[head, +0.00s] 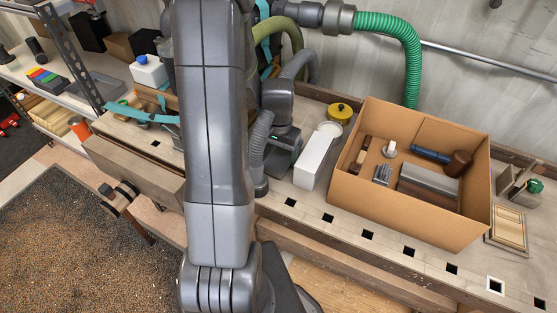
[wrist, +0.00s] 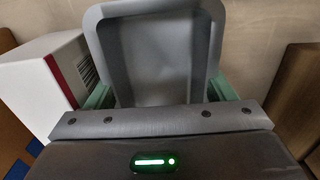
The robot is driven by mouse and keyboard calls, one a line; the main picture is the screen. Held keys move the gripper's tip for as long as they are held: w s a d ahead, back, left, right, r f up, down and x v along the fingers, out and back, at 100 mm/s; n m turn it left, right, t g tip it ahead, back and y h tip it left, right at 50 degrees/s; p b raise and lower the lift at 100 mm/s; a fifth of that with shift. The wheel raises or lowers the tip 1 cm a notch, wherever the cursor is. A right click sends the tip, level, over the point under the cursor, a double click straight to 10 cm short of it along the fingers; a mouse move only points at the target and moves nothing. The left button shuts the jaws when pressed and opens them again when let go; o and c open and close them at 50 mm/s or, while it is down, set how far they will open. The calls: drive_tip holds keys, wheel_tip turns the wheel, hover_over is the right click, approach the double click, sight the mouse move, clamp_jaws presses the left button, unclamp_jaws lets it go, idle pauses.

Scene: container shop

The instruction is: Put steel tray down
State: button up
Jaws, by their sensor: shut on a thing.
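The steel tray (wrist: 158,55) is a grey, shallow tray with a raised rim and rounded corners. In the wrist view it fills the upper middle, right in front of my gripper (wrist: 162,96), and its inside looks empty. My gripper is shut on the tray, with its green fingertips showing at both sides of the tray's near end. In the head view my arm covers the tray, and I cannot tell whether it touches the bench (head: 385,242).
A white box (head: 318,155) stands close to the gripper. A large cardboard box (head: 385,205) holding several items is to its right. A yellow-lidded tin (head: 340,111) is behind. A wooden-looking brown object (wrist: 293,100) is right of the tray. The bench's front strip with square holes is mostly clear.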

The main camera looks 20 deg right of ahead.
sight(279, 160)
drive_tip(key=shift+f, duration=0.6)
drive_tip(key=shift+f, duration=0.1)
drive_tip(key=shift+f+b, duration=0.15)
drive_tip(key=shift+b, duration=0.15)
drive_tip(key=o, duration=0.8)
drive_tip(key=shift+o, duration=0.2)
wheel_tip(279, 160, up, 13)
drive_tip(key=p, duration=0.1)
drive_tip(key=shift+f, duration=0.2)
